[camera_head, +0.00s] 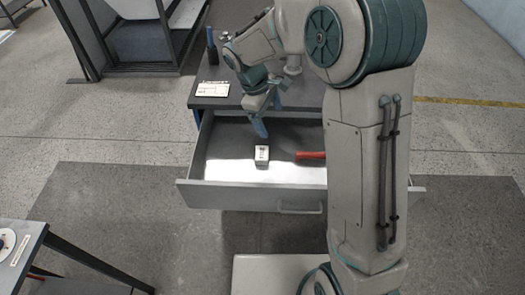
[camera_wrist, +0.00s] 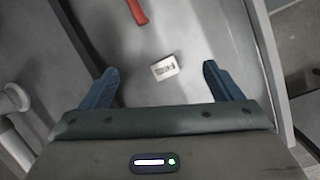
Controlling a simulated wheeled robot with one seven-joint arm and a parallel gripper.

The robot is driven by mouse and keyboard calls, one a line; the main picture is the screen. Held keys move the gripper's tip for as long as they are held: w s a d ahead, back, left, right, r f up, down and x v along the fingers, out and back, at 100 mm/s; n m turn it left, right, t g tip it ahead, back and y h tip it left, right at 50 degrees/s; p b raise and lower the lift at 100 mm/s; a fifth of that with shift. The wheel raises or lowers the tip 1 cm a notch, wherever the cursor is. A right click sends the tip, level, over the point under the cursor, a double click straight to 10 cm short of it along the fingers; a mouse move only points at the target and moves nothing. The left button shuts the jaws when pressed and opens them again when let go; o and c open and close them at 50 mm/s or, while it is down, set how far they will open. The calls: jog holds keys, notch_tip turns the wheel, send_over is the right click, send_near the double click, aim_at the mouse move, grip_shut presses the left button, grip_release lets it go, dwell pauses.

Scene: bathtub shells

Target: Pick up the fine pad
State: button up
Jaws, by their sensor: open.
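The fine pad looks to be the small white block with dark lettering (camera_head: 262,156) in the open drawer (camera_head: 250,197). It lies on the drawer floor near the front wall. In the wrist view the block (camera_wrist: 165,68) sits ahead of my gripper (camera_wrist: 158,85), roughly centred between the two blue fingers. In the head view my gripper (camera_head: 261,118) hangs over the drawer, above and behind the block. The fingers are spread apart with nothing between them, and they do not appear to touch the block. The exact lettering is hard to read.
A red-handled item (camera_head: 311,155) lies in the drawer right of the block, partly hidden by my arm. On the dark top behind are a white card (camera_head: 212,89) and a dark bottle (camera_head: 212,47). Drawer walls enclose the block. A table (camera_head: 22,250) stands at lower left.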

jog(key=w+a+f+n, duration=0.4)
jog(key=a+f, duration=0.3)
jog(key=f, duration=0.2)
jog(key=h, duration=0.1)
send_near(262, 153)
jog(key=shift+n, duration=0.3)
jog(key=x, duration=0.4)
jog(key=shift+w+f+p, duration=0.15)
jog(key=shift+f+p, duration=0.2)
jog(key=shift+f, duration=0.1)
jog(key=shift+p+x, duration=0.55)
jog(key=shift+x, duration=2.05)
jog(key=shift+d, duration=0.1)
jog(key=c, duration=1.1)
